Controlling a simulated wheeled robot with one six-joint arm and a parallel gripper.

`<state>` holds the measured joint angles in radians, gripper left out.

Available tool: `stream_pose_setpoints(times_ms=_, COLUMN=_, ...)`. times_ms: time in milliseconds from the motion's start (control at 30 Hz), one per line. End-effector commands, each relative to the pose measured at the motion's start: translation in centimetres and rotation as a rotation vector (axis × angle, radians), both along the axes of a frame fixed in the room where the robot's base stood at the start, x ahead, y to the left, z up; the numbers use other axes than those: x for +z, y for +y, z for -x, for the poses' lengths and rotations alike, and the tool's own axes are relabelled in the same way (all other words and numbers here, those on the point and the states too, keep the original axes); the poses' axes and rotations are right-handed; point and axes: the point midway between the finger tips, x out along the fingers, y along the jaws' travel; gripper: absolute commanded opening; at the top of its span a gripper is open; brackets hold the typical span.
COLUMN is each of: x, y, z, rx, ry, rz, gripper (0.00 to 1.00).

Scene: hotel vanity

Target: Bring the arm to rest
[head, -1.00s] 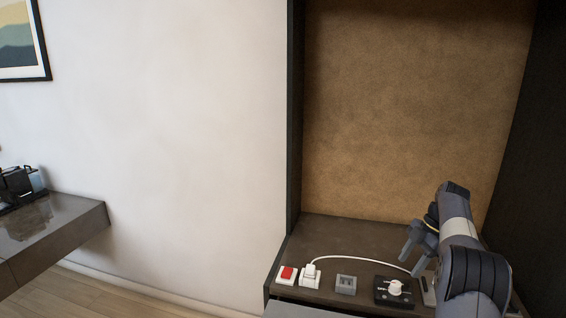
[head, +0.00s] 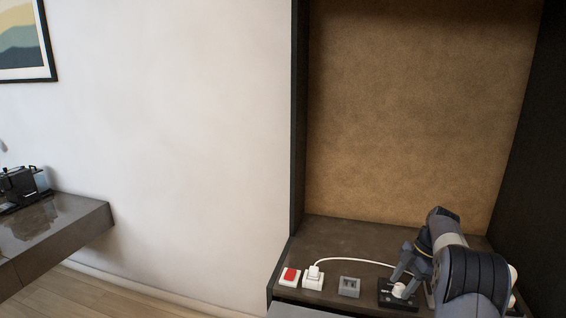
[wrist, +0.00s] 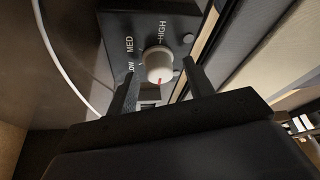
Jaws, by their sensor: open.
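My gripper (head: 404,272) is open and empty, low over the right part of the vanity counter. In the wrist view its two fingers (wrist: 158,82) stand apart on either side of a white round knob (wrist: 158,65) with a red mark. The knob sits on a black control box (wrist: 118,22) lettered MED and HIGH, with a third label partly cut off. In the head view the box (head: 384,300) and the knob (head: 399,290) are partly behind my gripper. I cannot tell whether the fingers touch the knob.
Left of the box on the counter (head: 345,240) are a grey switch block (head: 349,287), a white socket with a plug and white cord (head: 313,279), and a red switch (head: 290,277). A dark side panel stands at the right. A separate desk (head: 60,235) is at the far left.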

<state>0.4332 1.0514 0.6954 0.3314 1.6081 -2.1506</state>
Motion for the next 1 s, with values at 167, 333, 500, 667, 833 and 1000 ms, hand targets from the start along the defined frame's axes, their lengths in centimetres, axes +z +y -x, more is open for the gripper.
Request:
stream_pose_setpoints(times_ms=167, x=1.4, y=-0.7, z=-0.1, rx=0.003, ry=-0.003, rz=0.002, gripper=0.50)
stream_pose_setpoints(times_ms=333, x=4.0, y=-1.8, z=-0.3, rx=0.003, ry=-0.004, rz=0.003, gripper=0.50)
stream_pose_setpoints(times_ms=500, x=6.5, y=-2.7, z=-0.4, rx=0.004, ry=-0.002, rz=0.001, gripper=0.50)
stream_pose_setpoints(times_ms=667, x=8.6, y=-3.6, z=-0.5, rx=0.004, ry=-0.002, rz=0.002, gripper=0.50)
stream_pose_setpoints(times_ms=833, x=9.4, y=-3.9, z=-0.5, rx=0.005, ry=0.002, rz=-0.001, gripper=0.50)
stream_pose_setpoints(times_ms=1000, x=7.3, y=-3.0, z=-0.3, rx=0.005, ry=0.002, rz=-0.001, gripper=0.50)
